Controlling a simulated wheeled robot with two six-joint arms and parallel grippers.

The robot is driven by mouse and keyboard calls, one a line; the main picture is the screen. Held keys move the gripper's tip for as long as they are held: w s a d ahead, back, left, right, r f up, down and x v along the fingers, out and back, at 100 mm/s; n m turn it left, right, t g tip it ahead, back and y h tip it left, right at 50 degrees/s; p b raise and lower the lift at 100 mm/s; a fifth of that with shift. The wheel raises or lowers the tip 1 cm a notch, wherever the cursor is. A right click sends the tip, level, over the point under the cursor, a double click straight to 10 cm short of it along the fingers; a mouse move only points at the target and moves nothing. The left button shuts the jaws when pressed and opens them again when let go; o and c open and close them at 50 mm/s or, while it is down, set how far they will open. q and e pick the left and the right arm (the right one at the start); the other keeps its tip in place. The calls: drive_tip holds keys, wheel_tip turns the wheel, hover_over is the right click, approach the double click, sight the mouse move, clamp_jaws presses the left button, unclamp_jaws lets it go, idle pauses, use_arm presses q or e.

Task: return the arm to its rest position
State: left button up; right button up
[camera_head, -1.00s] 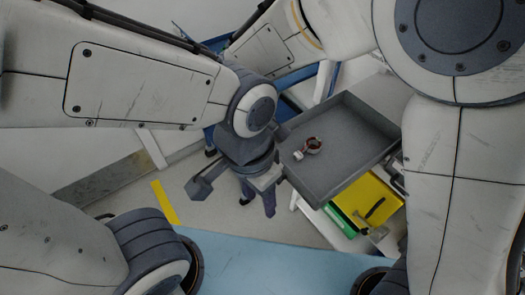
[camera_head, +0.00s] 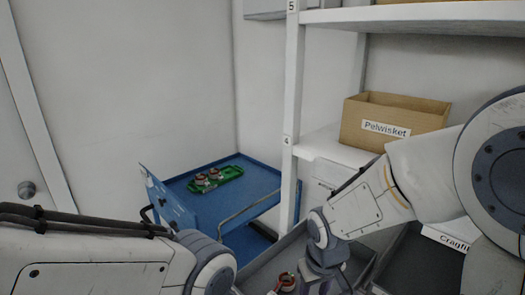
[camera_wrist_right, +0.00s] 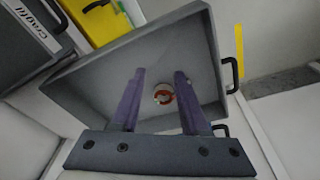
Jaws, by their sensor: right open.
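My right gripper (camera_head: 325,286) hangs over the grey tray (camera_head: 250,268), at the bottom of the head view. In the right wrist view its two purple fingers (camera_wrist_right: 161,76) stand apart with nothing gripped. A small part with a reddish-brown ring and a white piece (camera_wrist_right: 163,97) lies in the tray (camera_wrist_right: 85,92), seen between the fingers but apart from them. It also shows at the bottom of the head view (camera_head: 286,281). My left arm enters at the lower left; its gripper is outside the frame.
A blue cart (camera_head: 262,177) with a green tray (camera_head: 231,172) of reddish parts stands at the back left. A white shelf (camera_head: 318,143) holds a cardboard box labelled Pelwisket (camera_head: 405,112). A dark bin (camera_head: 415,262) is right of the grey tray.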

drive_tip(key=s+d+m, duration=0.2)
drive_tip(key=d+m, duration=0.1)
drive_tip(key=d, duration=0.4)
drive_tip(key=s+a+r+n+g, duration=0.1)
drive_tip(key=s+a+r+n, duration=0.1)
drive_tip(key=s+a, duration=0.4)
drive_tip(key=s+a+r+n+y, duration=0.1)
drive_tip(key=s+a+r+n, duration=0.2)
drive_tip(key=s+a+n, duration=0.2)
drive_tip(key=s+a, duration=0.2)
drive_tip(key=s, duration=0.1)
drive_tip(key=shift+s+r+g, duration=0.15)
drive_tip(key=shift+g, duration=0.25)
drive_tip(key=shift+a, duration=0.15)
